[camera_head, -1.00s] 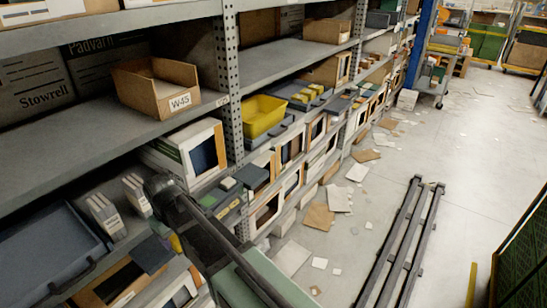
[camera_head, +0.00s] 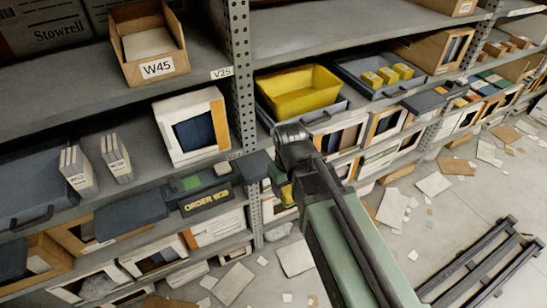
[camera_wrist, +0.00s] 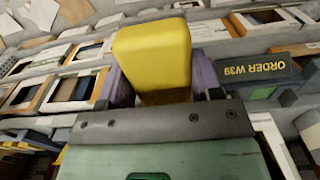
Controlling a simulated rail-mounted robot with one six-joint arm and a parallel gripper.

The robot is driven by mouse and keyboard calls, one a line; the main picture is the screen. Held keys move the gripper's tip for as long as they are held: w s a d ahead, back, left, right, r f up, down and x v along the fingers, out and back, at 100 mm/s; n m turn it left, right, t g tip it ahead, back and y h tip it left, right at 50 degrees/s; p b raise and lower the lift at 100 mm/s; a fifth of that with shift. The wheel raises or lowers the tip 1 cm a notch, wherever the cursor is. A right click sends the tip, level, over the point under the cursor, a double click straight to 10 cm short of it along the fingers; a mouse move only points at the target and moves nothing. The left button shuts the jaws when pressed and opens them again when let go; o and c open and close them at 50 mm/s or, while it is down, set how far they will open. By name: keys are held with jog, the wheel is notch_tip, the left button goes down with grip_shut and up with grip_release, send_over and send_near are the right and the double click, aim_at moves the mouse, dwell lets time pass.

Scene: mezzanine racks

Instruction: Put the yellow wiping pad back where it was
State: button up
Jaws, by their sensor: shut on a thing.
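The yellow wiping pad (camera_wrist: 152,50) stands up between the two fingers of my gripper (camera_wrist: 160,88) in the wrist view, and the gripper is shut on it. In the head view my gripper (camera_head: 279,180) hangs in front of the shelf edge, below the yellow bin. Only a small part of the held pad (camera_head: 287,193) shows there. A grey tray (camera_head: 352,78) on the shelf to the upper right holds several similar yellow blocks (camera_head: 386,75). The gripper is apart from this tray.
A yellow bin (camera_head: 300,93) stands left of the tray. A perforated upright (camera_head: 241,85) is to the left. A dark ORDER W39 label (camera_head: 207,201) sits left of my gripper. Boxes (camera_head: 188,128) crowd the shelves. Boards and a dark rack (camera_head: 490,265) lie on the floor.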

send_over(256, 164)
jog(key=f+b, duration=0.3)
jog(key=shift+s+d, duration=0.1)
jog(key=shift+s, duration=0.15)
notch_tip(256, 164, down, 4)
jog(key=b, duration=0.4)
jog(key=shift+f, duration=0.15)
jog(key=shift+w+f, duration=0.1)
jog(key=shift+w, duration=0.1)
jog(key=shift+r, duration=0.3)
jog(key=shift+f, duration=0.15)
jog(key=o, duration=0.9)
